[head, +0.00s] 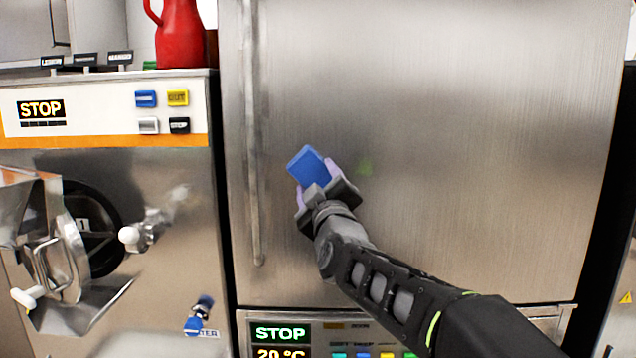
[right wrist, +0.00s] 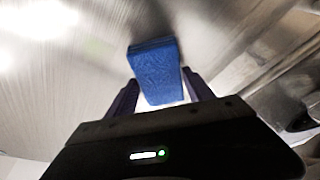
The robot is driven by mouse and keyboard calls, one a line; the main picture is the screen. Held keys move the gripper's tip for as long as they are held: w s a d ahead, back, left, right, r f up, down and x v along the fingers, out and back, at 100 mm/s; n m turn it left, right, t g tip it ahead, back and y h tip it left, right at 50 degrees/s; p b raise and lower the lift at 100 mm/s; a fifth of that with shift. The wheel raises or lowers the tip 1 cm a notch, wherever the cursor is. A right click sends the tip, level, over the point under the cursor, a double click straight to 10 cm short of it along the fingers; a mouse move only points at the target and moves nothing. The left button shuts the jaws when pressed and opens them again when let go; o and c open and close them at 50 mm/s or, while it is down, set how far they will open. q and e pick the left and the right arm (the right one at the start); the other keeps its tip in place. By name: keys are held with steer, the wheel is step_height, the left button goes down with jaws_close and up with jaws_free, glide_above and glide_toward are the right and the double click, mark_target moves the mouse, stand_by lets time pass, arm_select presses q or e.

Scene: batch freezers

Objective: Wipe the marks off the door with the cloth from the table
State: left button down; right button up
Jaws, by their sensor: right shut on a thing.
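The blue cloth (head: 308,165) is folded into a small block. My right gripper (head: 322,183) is shut on it, in front of the stainless steel door (head: 480,150) and a little right of its long vertical handle (head: 254,150). The cloth also shows between the fingers in the right wrist view (right wrist: 156,72), close to the metal; I cannot tell if it touches. A faint green mark (head: 365,167) is on the door just right of the gripper. The gripper may hide other marks. My left gripper is not in view.
A batch freezer (head: 105,145) with a STOP panel, knobs and a spout stands to the left. A red jug (head: 181,35) stands on top of it. A control panel (head: 290,335) with a lit display is below the door. The door's right side is clear.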

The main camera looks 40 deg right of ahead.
steer(key=shift+d, duration=0.15)
steer(key=shift+s+d+f+b, duration=0.15)
steer(key=shift+s+d+b, duration=0.25)
steer(key=shift+b, duration=0.4)
steer(key=shift+s+d+b, duration=0.85)
steer(key=shift+d+b, duration=0.2)
steer(key=shift+d, duration=0.1)
